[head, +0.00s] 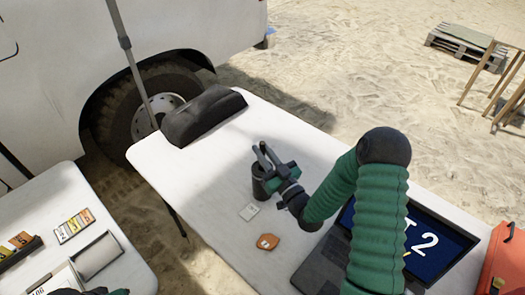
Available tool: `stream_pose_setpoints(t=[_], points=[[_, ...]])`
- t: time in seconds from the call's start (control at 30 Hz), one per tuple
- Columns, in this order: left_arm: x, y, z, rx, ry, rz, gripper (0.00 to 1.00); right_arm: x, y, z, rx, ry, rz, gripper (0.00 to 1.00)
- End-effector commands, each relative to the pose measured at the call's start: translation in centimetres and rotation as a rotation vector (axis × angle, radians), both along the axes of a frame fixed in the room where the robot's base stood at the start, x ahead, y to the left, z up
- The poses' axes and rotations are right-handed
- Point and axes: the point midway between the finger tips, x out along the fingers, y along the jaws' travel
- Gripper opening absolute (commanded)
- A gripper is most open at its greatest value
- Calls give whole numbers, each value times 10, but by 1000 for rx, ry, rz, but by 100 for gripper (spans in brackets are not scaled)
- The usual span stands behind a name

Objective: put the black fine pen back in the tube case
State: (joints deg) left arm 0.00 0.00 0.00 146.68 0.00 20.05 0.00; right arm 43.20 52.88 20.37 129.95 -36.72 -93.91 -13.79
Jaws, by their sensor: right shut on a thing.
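The tube case (259,182) is a dark upright cylinder on the white table, left of the laptop. My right gripper (262,160) is right at its top, its dark fingers over the mouth. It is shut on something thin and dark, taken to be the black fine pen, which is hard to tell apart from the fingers. How far the pen is inside the case is hidden. Only a sliver of my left gripper (92,292) shows at the bottom left edge, and its jaws cannot be made out.
A white card (249,212) and an orange tag (268,242) lie near the case. A laptop (325,265) stands to the right, an orange-red case (500,262) beyond it. A black bag (203,115) lies at the table's far end. A second table (55,205) holds cards and trays.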

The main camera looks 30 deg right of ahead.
Motion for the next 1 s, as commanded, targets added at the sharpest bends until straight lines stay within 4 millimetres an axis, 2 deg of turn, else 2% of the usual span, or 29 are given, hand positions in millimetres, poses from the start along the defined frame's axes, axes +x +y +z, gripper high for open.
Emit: stream_pose_setpoints(t=[1.0], points=[[0,0,-25,0,0,0,36,0,0,-27,0,0,0,0]])
